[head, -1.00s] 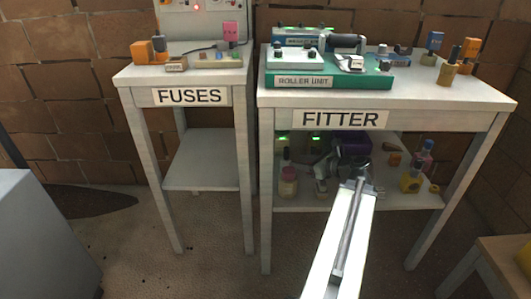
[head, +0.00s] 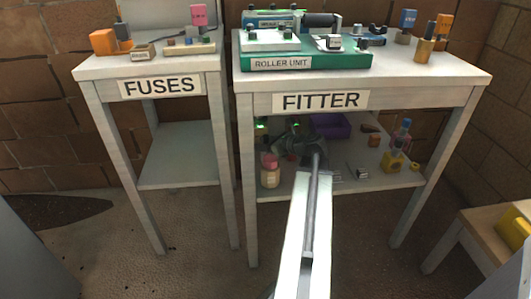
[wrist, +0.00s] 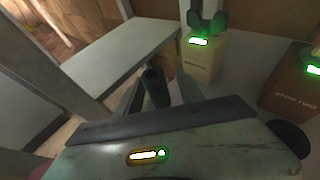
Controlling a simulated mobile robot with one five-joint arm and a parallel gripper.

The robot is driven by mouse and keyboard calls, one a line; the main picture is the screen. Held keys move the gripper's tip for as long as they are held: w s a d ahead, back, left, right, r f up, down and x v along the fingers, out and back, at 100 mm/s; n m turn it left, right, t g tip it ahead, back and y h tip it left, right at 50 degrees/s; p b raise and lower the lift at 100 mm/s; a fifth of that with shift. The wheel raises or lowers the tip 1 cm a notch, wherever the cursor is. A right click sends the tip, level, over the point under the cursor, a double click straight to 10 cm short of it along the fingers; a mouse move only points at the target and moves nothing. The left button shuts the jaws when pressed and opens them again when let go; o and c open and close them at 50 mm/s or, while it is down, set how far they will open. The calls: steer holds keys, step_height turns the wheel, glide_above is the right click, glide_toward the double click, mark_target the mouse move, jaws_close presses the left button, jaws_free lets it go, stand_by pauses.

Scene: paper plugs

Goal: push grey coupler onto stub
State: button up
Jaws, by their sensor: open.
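My gripper (head: 290,142) is low, at the lower shelf of the FITTER table in the head view, too dark there for detail. In the wrist view my gripper (wrist: 157,92) is open, one finger on each side of a dark grey hollow tube (wrist: 154,88). This tube may be the grey coupler; I cannot tell whether the fingers touch it. Beyond it, to the right, is a pale box (wrist: 201,58) with a green light. A white post with a dark collar (wrist: 208,22) shows above that box. I cannot clearly identify the stub.
A brown box (wrist: 288,82) with a green light stands at the right in the wrist view. The FITTER table's lower shelf (head: 390,182) also holds a purple bin (head: 330,125), a pink-topped jar (head: 270,170) and yellow bottles. The FUSES table (head: 160,87) stands left; its lower shelf is empty.

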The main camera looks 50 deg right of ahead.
steer(key=shift+w+f, duration=0.1)
steer(key=shift+w, duration=0.15)
jaws_close()
